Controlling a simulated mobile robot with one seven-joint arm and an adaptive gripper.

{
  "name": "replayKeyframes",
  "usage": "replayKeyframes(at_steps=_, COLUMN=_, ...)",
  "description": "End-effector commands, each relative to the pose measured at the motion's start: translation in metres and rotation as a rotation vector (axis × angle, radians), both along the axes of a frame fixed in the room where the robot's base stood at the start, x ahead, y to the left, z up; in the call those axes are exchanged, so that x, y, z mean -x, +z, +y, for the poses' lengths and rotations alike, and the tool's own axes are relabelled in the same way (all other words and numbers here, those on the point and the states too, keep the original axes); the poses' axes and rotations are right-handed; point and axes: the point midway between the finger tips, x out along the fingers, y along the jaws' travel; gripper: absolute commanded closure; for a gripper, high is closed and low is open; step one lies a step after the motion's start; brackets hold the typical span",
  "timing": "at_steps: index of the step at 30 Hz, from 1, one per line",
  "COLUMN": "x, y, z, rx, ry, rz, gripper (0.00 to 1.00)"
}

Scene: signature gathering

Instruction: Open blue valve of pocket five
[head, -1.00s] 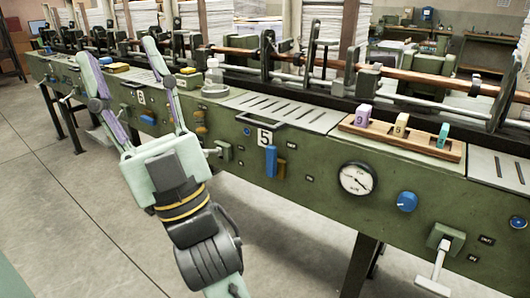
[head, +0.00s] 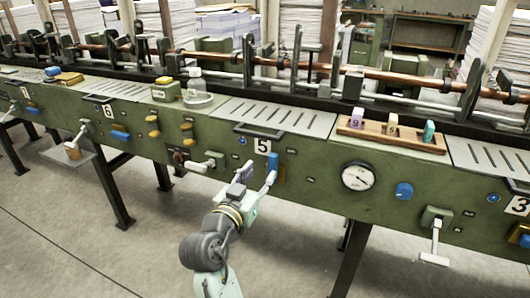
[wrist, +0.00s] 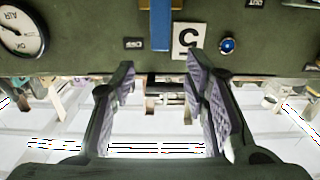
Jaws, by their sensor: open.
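The blue valve of pocket five (head: 274,162) is a narrow upright blue lever on the green machine front, beside and to the right of the white "5" plate (head: 262,146). My gripper (head: 258,173) is open and empty in front of the panel, just below the plate; one finger overlaps the lower end of the valve in the head view. In the upside-down wrist view, the valve (wrist: 160,28) lies past the fingertips (wrist: 160,68), roughly in line with the gap between them. I cannot tell whether a finger touches it.
A pressure gauge (head: 358,177) and a blue knob (head: 404,191) are to the right. A grey-white lever (head: 205,162) sticks out to the left. The floor in front is clear.

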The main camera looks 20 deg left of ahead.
Motion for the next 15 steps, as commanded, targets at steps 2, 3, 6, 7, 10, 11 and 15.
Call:
replayKeyframes(at_steps=2, x=-0.012, y=0.003, z=-0.001, rx=0.001, ry=-0.002, rz=-0.002, gripper=0.58)
replayKeyframes(at_steps=3, x=-0.019, y=0.003, z=-0.002, rx=0.001, ry=-0.002, rz=-0.001, gripper=0.58)
replayKeyframes(at_steps=6, x=-0.039, y=0.004, z=-0.002, rx=0.001, ry=-0.001, rz=-0.001, gripper=0.58)
replayKeyframes(at_steps=7, x=-0.045, y=0.004, z=-0.002, rx=0.0, ry=-0.001, rz=-0.002, gripper=0.58)
replayKeyframes(at_steps=10, x=-0.064, y=0.004, z=-0.002, rx=0.002, ry=0.001, rz=-0.002, gripper=0.58)
replayKeyframes(at_steps=11, x=-0.069, y=0.004, z=-0.002, rx=0.001, ry=0.001, rz=-0.001, gripper=0.58)
replayKeyframes(at_steps=15, x=-0.087, y=0.003, z=-0.002, rx=0.0, ry=0.003, rz=-0.001, gripper=0.58)
